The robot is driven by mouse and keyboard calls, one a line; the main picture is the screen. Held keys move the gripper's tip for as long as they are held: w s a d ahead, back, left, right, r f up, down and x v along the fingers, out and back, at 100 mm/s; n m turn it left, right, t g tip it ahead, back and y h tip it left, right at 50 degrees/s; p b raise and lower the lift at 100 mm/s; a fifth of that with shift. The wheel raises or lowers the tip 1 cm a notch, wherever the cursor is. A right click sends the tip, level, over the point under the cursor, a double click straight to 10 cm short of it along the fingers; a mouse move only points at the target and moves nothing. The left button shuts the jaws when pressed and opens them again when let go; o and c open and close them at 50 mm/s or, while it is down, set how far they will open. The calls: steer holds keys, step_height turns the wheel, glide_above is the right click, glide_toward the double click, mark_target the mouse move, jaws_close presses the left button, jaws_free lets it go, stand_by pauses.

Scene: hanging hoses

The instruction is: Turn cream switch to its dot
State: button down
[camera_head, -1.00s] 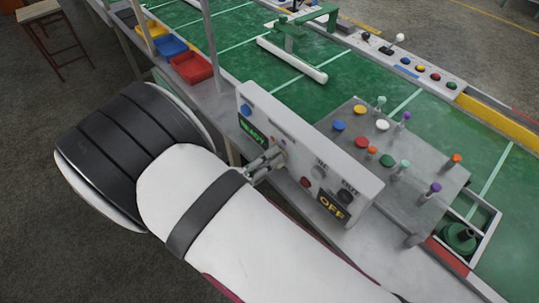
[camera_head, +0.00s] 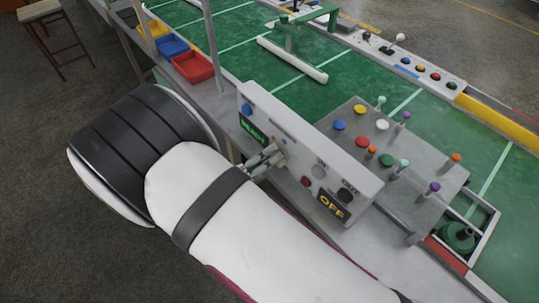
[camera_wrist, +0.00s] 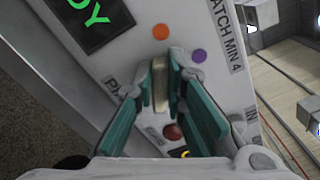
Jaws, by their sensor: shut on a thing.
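The cream switch (camera_wrist: 160,87) is a narrow pale bar on the front of the white control box (camera_head: 296,135). In the wrist view it stands between the two green fingers of my gripper (camera_wrist: 167,92), which is shut on it. Its upper end points roughly toward an orange dot (camera_wrist: 161,32). A purple dot (camera_wrist: 198,55) is up and to the right of it. In the head view my gripper (camera_head: 269,160) reaches the box front, and the switch is mostly hidden by the fingers.
A green "READY" display (camera_wrist: 88,17) is on the same panel, and a red button (camera_wrist: 173,131) shows between the fingers. The head view shows an "OFF" display (camera_head: 332,205) and dark knobs. A grey plate with coloured buttons and pegs (camera_head: 450,190) stands behind the box.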

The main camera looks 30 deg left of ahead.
steer(key=shift+s+a, duration=0.1)
steer(key=c, duration=1.6)
jaws_free()
steer(key=shift+c, duration=0.2)
steer(key=v, duration=1.2)
